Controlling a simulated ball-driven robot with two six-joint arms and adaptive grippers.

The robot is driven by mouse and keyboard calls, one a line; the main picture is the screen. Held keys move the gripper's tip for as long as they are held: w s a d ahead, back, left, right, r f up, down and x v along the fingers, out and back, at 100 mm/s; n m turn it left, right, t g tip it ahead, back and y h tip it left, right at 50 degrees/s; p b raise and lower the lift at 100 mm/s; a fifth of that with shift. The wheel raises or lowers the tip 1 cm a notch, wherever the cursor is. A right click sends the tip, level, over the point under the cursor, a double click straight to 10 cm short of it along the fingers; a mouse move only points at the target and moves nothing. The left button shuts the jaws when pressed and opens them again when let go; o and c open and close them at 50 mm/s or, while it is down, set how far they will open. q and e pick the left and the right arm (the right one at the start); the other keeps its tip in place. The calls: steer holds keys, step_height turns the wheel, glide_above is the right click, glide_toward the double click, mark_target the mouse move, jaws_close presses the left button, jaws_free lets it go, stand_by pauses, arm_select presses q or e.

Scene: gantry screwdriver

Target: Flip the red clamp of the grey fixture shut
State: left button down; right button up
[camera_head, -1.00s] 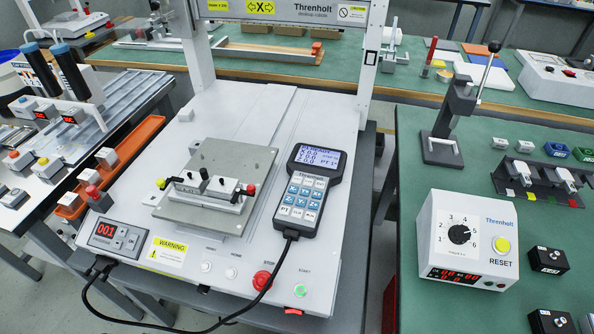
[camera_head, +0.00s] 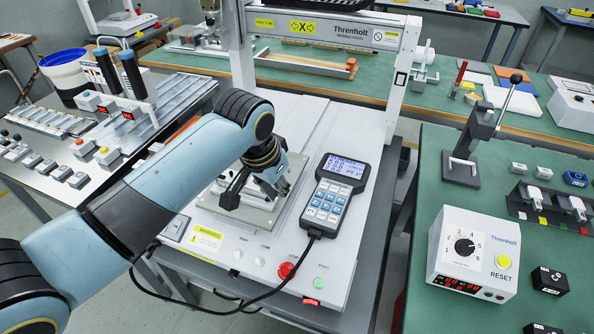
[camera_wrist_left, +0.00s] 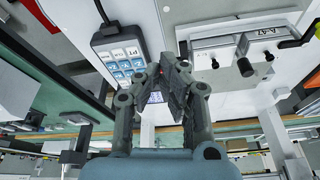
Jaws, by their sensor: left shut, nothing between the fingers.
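I cannot make out the red clamp clearly; my gripper covers that end of the fixture. In the head view my left arm hides most of the fixture, and only parts of its grey base plate (camera_head: 262,213) show. My left gripper (camera_head: 273,186) is over the fixture's right side, shut and empty. Its closed fingers (camera_wrist_left: 166,72) also show in the wrist view. My right gripper is not in view.
The handheld controller (camera_head: 334,195) lies close to the right of my left gripper, with a black cable running forward. The white gantry frame (camera_head: 390,95) stands behind. A dial box (camera_head: 472,250) and a lever press (camera_head: 470,145) stand on the green table at right.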

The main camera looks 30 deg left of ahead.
arm_select(q)
steer(key=w+r, duration=0.6)
steer(key=r, duration=0.2)
steer(key=shift+w+p, duration=0.35)
steer(key=shift+p, duration=0.05)
step_height(320, 180, down, 9)
steer(key=shift+s+f, duration=0.2)
steer(key=shift+s, duration=0.15)
steer(key=shift+s, duration=0.1)
